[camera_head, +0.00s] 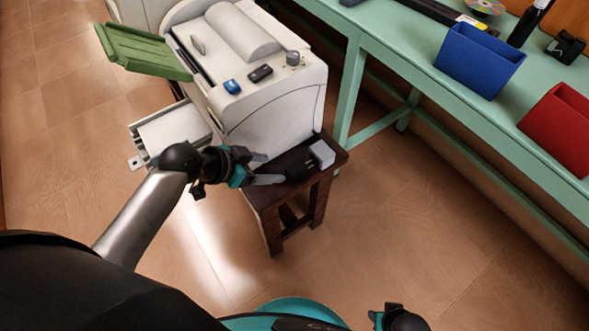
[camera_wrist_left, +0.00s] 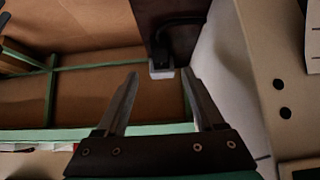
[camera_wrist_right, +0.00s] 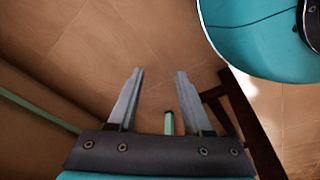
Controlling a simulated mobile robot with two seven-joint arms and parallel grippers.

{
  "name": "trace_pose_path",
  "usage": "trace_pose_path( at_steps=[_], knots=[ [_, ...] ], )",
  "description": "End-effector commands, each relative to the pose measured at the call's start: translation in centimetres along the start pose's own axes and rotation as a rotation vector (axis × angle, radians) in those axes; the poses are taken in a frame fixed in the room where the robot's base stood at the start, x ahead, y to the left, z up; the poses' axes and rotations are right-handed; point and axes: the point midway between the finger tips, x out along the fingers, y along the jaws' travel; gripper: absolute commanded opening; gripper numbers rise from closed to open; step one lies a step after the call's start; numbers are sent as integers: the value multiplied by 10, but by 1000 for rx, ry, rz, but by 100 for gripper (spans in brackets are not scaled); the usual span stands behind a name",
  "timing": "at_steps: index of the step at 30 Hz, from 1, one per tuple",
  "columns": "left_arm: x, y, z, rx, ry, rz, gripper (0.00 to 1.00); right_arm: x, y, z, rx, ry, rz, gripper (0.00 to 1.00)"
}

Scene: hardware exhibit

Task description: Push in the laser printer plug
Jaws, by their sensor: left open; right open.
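The laser printer (camera_head: 270,105) is a large off-white machine with a green tray, standing on a small dark wooden stool (camera_head: 262,196). A black plug (camera_head: 298,171) lies on the stool top beside a light grey socket block (camera_head: 322,153); its prongs seem to face the block, with a small gap visible.
A long green workbench (camera_head: 415,68) runs along the right, holding a blue bin (camera_head: 478,60) and a red bin (camera_head: 562,130). The printer's side rises close to my left gripper. The tiled floor (camera_head: 390,220) right of the stool is clear.

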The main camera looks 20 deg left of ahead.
Motion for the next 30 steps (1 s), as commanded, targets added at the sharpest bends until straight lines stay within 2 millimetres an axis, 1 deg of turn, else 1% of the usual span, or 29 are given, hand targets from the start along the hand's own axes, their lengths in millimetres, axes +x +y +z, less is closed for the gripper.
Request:
trace_pose_path(
  at_steps=[1,11,18,24,30],
  knots=[
    [7,0,0,0,2,0,70,-2,-2,-4,1,3,-2,50],
    [37,0,0,0,2,1,70,-23,-9,-24,6,9,-13,50],
    [60,1,0,-1,1,1,70,-42,-12,-38,10,25,-18,50],
    [81,0,1,0,0,1,70,-58,-10,-54,12,58,-16,50],
    [97,0,1,-1,0,0,70,-74,-9,-66,14,84,-14,50]
  ],
)
